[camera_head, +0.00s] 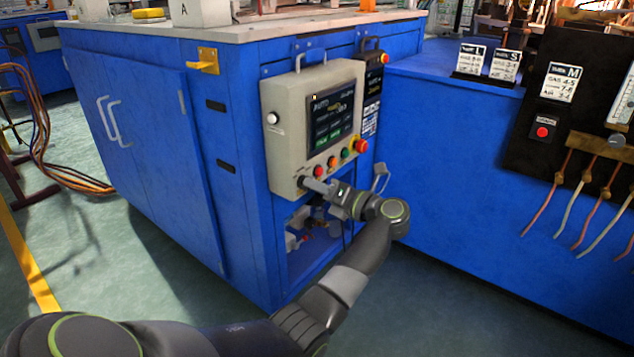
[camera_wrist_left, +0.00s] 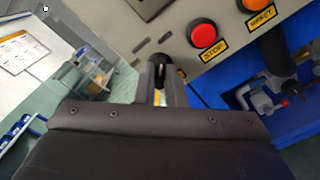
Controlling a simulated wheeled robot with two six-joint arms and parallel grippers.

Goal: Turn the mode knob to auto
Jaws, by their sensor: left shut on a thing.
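The grey control panel (camera_head: 281,95) is on the front of the blue cabinet, with a dark screen (camera_head: 331,115) that appears to read AUTO at its upper left. The black mode knob (camera_wrist_left: 158,70) is at the panel's lower left corner, mostly hidden by my fingers. My left gripper (camera_head: 306,184) reaches it from the front right and is shut on it. In the left wrist view the gripper fingers (camera_wrist_left: 159,82) stand on both sides of the knob. The knob's marks cannot be read. My right gripper is not in view.
Close to the knob is a red STOP button (camera_wrist_left: 203,33), with an orange RESET button (camera_wrist_left: 255,5) beyond it. A red emergency button (camera_head: 360,146) is at the panel's lower right. An open bay with fittings (camera_head: 300,240) lies below. A blue bench (camera_head: 450,130) stands at right.

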